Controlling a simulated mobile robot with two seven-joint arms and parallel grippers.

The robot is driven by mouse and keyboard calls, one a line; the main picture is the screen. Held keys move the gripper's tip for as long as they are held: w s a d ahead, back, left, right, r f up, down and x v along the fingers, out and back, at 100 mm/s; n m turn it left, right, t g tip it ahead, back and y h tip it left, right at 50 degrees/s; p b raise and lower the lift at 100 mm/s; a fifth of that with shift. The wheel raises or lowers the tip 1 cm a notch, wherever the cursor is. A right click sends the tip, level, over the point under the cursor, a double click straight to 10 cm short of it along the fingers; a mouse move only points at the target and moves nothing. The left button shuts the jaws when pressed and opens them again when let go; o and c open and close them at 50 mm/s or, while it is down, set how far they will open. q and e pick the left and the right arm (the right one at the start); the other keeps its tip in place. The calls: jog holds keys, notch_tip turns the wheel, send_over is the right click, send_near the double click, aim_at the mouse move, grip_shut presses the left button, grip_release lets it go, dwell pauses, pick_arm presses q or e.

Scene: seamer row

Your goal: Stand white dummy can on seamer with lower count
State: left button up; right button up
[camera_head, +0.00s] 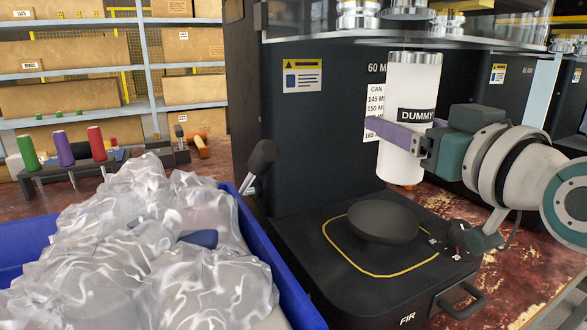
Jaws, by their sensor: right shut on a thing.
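The white dummy can (412,88) has a black "DUMMY" label and a metal top rim. The can is upright, in the air above and slightly right of the round black plate (383,222) of the near seamer (308,130). That seamer is dark, with "FIR" on its base front. Another dark seamer (508,110) stands behind at right. No count is readable on either. My left gripper is not in view.
A blue crate (262,240) full of crumpled clear plastic stands at left front, close to the seamer base. A black-knobbed lever (260,160) sticks out between them. A rack with coloured handles (65,155) and shelves with cardboard boxes (65,60) are behind at left.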

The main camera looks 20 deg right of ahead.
aim_at(391, 173)
jog(key=shift+w+a+f, duration=0.1)
jog(key=shift+w+f, duration=0.05)
jog(key=shift+w, duration=0.7)
notch_tip(391, 173, down, 3)
jog(key=shift+s+r+b, duration=0.15)
jog(key=shift+r+b, duration=0.05)
jog(key=shift+b, duration=0.55)
jog(key=shift+s+f, duration=0.1)
jog(key=shift+f, duration=0.1)
notch_tip(391, 173, down, 3)
jog(key=shift+f+b, duration=0.2)
jog(key=shift+b, duration=0.75)
jog(key=shift+w+f, duration=0.2)
jog(key=shift+f, duration=0.05)
jog(key=shift+r, duration=0.15)
jog(key=o, duration=1.5)
jog(key=shift+o, duration=0.2)
jog(key=shift+s, duration=0.2)
jog(key=s+a+p, duration=0.1)
jog(key=s, duration=1)
jog(key=shift+s, duration=0.25)
jog(key=shift+p, duration=0.35)
